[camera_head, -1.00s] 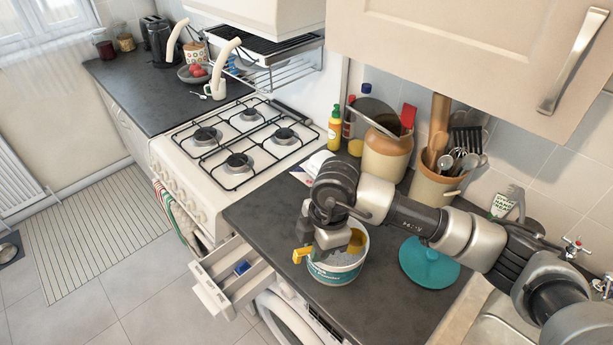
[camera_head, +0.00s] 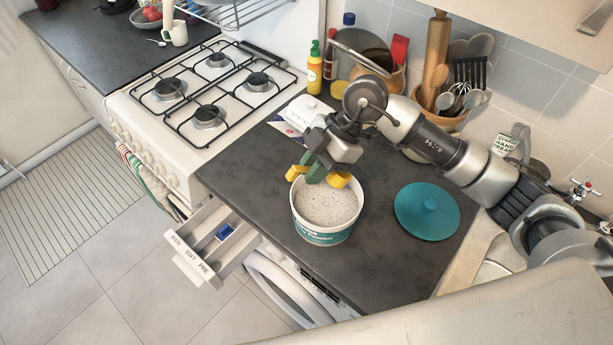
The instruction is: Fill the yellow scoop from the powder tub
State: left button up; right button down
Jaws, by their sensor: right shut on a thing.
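The powder tub (camera_head: 322,236) stands open on the dark worktop, white with a teal label. Pale speckled powder (camera_head: 328,204) shows inside it. My right gripper (camera_head: 314,174) is shut on the yellow scoop (camera_head: 337,181), over the tub's far rim. The scoop's yellow handle end sticks out to the left of the green fingers, and its bowl is on the right, above the powder. I cannot see into the bowl, so whether it holds powder is hidden. My left gripper is not in view.
A teal lid (camera_head: 427,211) lies right of the tub. An open detergent drawer (camera_head: 213,243) with a blue insert juts out below the counter. The hob (camera_head: 207,98) is at left. A utensil crock (camera_head: 440,117), bottles and a sink lie behind and to the right.

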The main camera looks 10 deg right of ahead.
jog(key=shift+d+f+b, duration=0.25)
jog(key=shift+f+b, duration=0.1)
jog(key=shift+b, duration=0.05)
jog(key=shift+s+d+y+b, duration=0.15)
jog(key=shift+y+b, duration=0.25)
jog(key=shift+y, duration=0.2)
pick_arm(q)
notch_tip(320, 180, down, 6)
jog(key=b, duration=0.4)
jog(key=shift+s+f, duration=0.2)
pick_arm(e)
notch_tip(320, 180, down, 9)
jog(key=shift+d, duration=0.25)
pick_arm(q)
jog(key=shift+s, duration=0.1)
pick_arm(e)
jog(key=shift+r, duration=0.15)
notch_tip(320, 180, up, 10)
jog(key=p, duration=1)
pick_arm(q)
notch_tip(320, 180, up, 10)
